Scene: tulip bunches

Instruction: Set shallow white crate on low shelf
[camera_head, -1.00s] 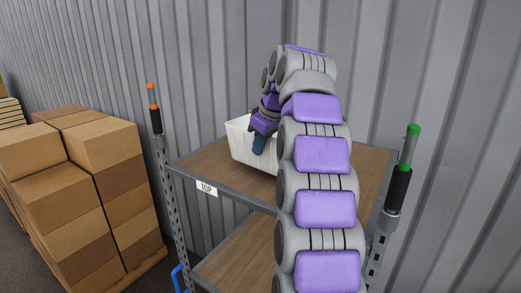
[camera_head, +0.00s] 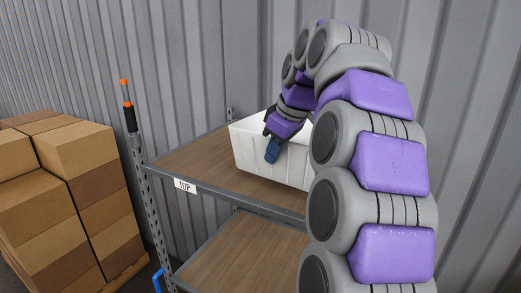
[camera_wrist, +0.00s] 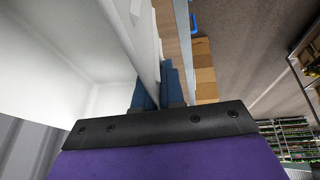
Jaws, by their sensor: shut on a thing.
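The shallow white crate (camera_head: 247,158) is at the top shelf (camera_head: 185,162) of a grey metal rack, level and with its front wall toward me. I cannot tell whether its base touches the board or hovers just above. My gripper (camera_head: 272,151) is shut on the crate's near wall, with blue fingertips either side of it. The wrist view shows the fingers (camera_wrist: 160,88) pinching the wall, and the crate's pale inside (camera_wrist: 70,70) to the left. My arm hides the crate's right end. A lower shelf (camera_head: 240,255) of bare wood shows below.
A "TOP" label (camera_head: 185,186) is on the upper shelf's front edge. A post with an orange-and-black tip (camera_head: 129,110) rises at the rack's left corner. Stacked cardboard boxes (camera_head: 75,190) stand left. A corrugated metal wall (camera_head: 200,60) is close behind.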

